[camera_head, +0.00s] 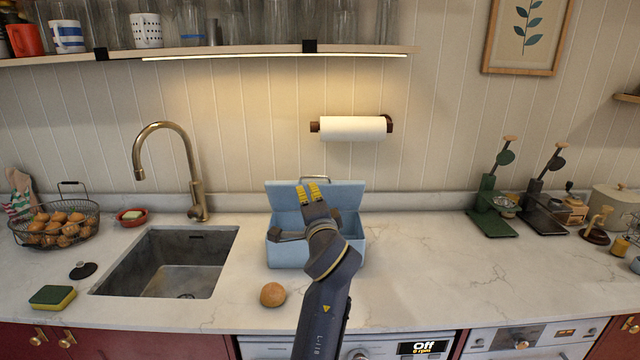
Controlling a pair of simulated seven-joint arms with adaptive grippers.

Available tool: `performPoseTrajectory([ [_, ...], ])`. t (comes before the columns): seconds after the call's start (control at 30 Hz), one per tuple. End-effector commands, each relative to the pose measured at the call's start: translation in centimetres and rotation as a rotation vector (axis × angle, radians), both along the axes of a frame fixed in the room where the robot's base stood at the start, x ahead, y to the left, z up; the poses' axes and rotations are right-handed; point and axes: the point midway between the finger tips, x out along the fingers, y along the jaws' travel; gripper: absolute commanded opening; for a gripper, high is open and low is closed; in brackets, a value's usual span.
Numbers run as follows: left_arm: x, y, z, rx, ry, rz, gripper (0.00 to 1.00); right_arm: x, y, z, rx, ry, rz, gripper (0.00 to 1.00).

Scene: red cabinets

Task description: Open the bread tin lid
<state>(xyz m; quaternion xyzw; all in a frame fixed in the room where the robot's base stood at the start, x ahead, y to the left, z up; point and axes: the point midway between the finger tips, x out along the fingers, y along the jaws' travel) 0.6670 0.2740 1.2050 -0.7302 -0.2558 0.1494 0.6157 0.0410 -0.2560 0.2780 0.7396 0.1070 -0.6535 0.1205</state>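The bread tin (288,256) is a light blue box on the counter, right of the sink. Its lid (349,195) stands raised and leans back at the rear of the box, with a metal handle (313,179) at its top edge. The gripper and arm hide part of the tin's inside and front.
A brown egg-like object (272,294) lies in front of the tin. The sink (170,262) with its tall faucet (195,190) is to the left. A paper towel roll (353,128) hangs on the wall above.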

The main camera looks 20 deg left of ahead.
Motion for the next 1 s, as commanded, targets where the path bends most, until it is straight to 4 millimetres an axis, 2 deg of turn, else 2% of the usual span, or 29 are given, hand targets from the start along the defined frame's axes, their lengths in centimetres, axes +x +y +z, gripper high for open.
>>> performPoseTrajectory([
  [0.03,0.0,-0.1,-1.3,0.039,-0.015,-0.009,0.00,0.0,0.0,0.0,0.000,0.000,0.000,0.44],
  [0.2,-0.1,-1.4,-4.0,0.161,-0.079,-0.069,0.00,0.0,0.0,0.0,0.000,0.000,0.000,0.44],
  [0.5,-0.5,-3.5,-6.7,0.278,-0.126,-0.161,0.00,0.0,0.0,0.0,0.000,0.000,0.001,0.44],
  [0.77,0.9,-3.2,-6.2,0.291,-0.133,-0.172,0.00,0.0,-0.2,0.0,-0.001,0.001,0.001,0.44],
  [1.0,4.6,-1.8,-4.8,0.291,-0.133,-0.171,0.00,0.0,-0.2,0.0,-0.002,0.000,0.001,0.44],
])
